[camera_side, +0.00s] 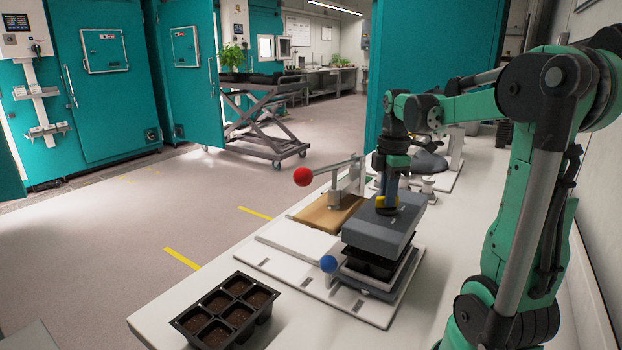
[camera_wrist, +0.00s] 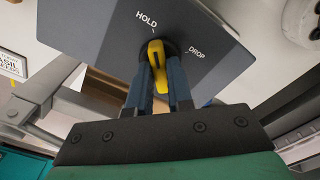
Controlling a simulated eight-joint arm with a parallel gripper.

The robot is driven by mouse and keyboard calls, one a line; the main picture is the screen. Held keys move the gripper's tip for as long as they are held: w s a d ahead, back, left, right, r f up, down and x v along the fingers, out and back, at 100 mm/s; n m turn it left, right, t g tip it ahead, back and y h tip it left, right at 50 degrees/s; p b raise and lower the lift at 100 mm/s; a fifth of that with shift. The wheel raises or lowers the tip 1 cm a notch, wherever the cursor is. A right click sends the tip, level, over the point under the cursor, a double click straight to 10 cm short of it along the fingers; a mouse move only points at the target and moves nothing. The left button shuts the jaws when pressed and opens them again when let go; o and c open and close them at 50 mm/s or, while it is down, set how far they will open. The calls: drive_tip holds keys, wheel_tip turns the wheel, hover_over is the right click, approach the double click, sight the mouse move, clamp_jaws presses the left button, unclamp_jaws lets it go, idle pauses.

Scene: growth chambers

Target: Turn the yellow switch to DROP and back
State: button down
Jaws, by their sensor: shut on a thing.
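The yellow switch (camera_wrist: 157,58) sits on top of a grey box (camera_side: 382,226) with white HOLD and DROP labels in the wrist view. The switch's narrow end points up near the HOLD mark; the DROP mark is to its right. My gripper (camera_wrist: 160,80) is shut on the switch, with a blue finger on each side of it. In the side view my gripper (camera_side: 387,200) reaches down onto the box top, and a bit of yellow shows between the fingers. The labels cannot be read in the side view.
Below the grey box is a black cell tray on a white base plate (camera_side: 290,282). A lever with a red ball (camera_side: 303,177) stands behind, and a blue ball knob (camera_side: 328,264) is in front. A black soil tray (camera_side: 224,310) sits at the front left of the bench.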

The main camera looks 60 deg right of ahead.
drive_tip(key=shift+n, duration=0.3)
idle(0.4)
drive_tip(key=c, duration=0.8)
unclamp_jaws()
drive_tip(key=shift+r, duration=2.8)
drive_tip(key=w+a+f+m+t, duration=0.2)
drive_tip(key=a+m, duration=0.1)
drive_tip(key=a, duration=0.4)
drive_tip(key=w+a+f+m+t, duration=0.1)
drive_tip(key=a+f+m+t, duration=0.1)
drive_tip(key=a, duration=0.6)
drive_tip(key=w+a+f+m+t, duration=0.2)
drive_tip(key=a+f+m+t, duration=0.1)
drive_tip(key=a, duration=0.5)
drive_tip(key=shift+w+f+m, duration=0.2)
drive_tip(key=shift+w+m, duration=0.15)
drive_tip(key=shift+m, duration=0.25)
